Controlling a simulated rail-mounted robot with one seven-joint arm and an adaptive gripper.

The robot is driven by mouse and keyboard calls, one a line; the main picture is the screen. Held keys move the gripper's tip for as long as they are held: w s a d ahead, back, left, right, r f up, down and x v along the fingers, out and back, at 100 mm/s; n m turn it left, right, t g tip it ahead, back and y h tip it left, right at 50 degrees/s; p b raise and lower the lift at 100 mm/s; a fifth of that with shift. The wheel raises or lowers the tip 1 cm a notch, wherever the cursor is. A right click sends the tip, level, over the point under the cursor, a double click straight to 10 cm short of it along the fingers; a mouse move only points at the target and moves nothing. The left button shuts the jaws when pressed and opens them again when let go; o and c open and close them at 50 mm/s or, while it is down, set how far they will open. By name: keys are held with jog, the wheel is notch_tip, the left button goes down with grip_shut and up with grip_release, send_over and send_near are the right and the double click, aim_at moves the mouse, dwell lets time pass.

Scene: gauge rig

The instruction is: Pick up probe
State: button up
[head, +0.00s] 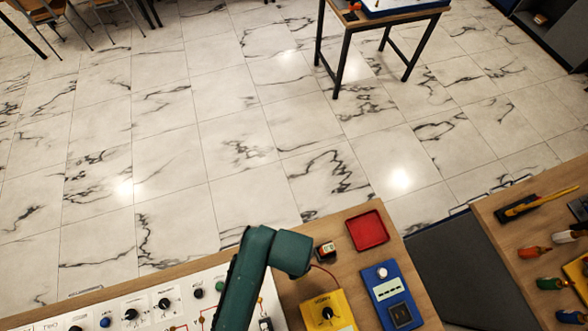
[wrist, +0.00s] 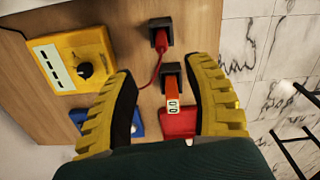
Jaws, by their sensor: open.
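A red probe (wrist: 160,40) sits in a black holder (wrist: 160,27) in the wrist view, with a thin red cable (wrist: 154,72) running toward a yellow meter box (wrist: 72,60). The box also shows in the head view (head: 327,312). Closer to my gripper, an orange-red piece with a small pale display (wrist: 173,104) sits in a second black holder (wrist: 170,70). My gripper (wrist: 163,72) is open, its yellow ribbed fingers apart on either side of this second piece in the picture. I cannot tell the depth between them. In the head view my green arm hides the gripper.
A red tray (head: 367,230) lies on the wooden bench, with a blue panel (head: 396,297) in front of it. A white control board (head: 150,306) with knobs is at the left. Another bench (head: 495,222) with coloured-handled tools is at the right, across a gap.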

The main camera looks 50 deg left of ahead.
jog(key=f, duration=1.3)
jog(key=shift+w+f, duration=0.1)
jog(key=shift+w, duration=0.15)
grip_shut()
